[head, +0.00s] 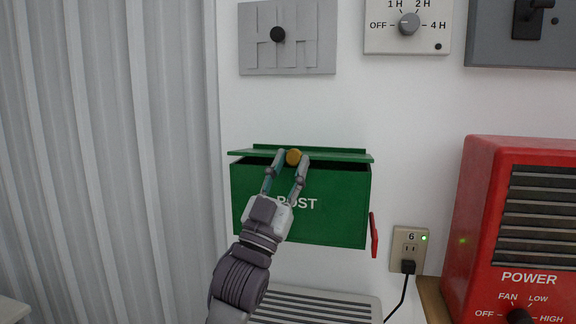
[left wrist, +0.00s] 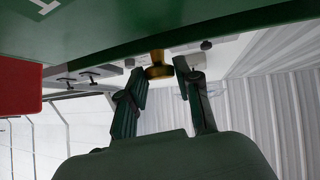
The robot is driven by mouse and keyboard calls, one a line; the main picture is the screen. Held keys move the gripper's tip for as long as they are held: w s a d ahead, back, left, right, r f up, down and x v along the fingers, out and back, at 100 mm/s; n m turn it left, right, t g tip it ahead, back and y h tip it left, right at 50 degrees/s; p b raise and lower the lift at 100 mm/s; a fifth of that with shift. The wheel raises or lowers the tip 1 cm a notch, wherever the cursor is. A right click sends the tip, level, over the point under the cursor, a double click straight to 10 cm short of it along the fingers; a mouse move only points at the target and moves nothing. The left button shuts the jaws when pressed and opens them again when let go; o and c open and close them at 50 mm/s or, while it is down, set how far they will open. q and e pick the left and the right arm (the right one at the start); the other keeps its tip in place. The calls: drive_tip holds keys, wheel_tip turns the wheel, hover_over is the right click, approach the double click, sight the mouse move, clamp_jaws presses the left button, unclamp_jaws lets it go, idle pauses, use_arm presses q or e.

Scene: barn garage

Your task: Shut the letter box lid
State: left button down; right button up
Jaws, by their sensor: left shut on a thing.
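The green letter box (head: 340,205) marked POST is fixed to the white wall. Its green lid (head: 340,156) is raised, with a dark gap under its front edge. A brass knob (head: 293,157) sits at the lid's front edge and also shows in the left wrist view (left wrist: 158,71). My left gripper (head: 288,160) reaches up in front of the box, its two fingers on either side of the knob and shut on it. In the left wrist view, the gripper (left wrist: 158,72) has the knob between its fingertips. My right gripper is not in view.
A red flag (head: 374,235) is on the box's right side. A wall socket (head: 410,245) with a plugged cord and a red heater (head: 520,230) are further right. Grey corrugated panelling (head: 110,150) is on the left. A lever plate (head: 287,38) and a timer dial (head: 408,24) are above.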

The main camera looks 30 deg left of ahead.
use_arm(q)
drive_tip(key=shift+w+f, duration=0.3)
drive_tip(key=shift+f, duration=0.05)
drive_tip(key=c, duration=1)
unclamp_jaws()
drive_tip(key=shift+w, duration=0.1)
drive_tip(key=shift+o, duration=1)
drive_tip(key=shift+w+f, duration=0.1)
drive_tip(key=shift+w, duration=0.15)
drive_tip(key=shift+s, duration=0.35)
drive_tip(key=v, duration=1.1)
drive_tip(key=shift+s+f, duration=0.2)
drive_tip(key=shift+s, duration=0.05)
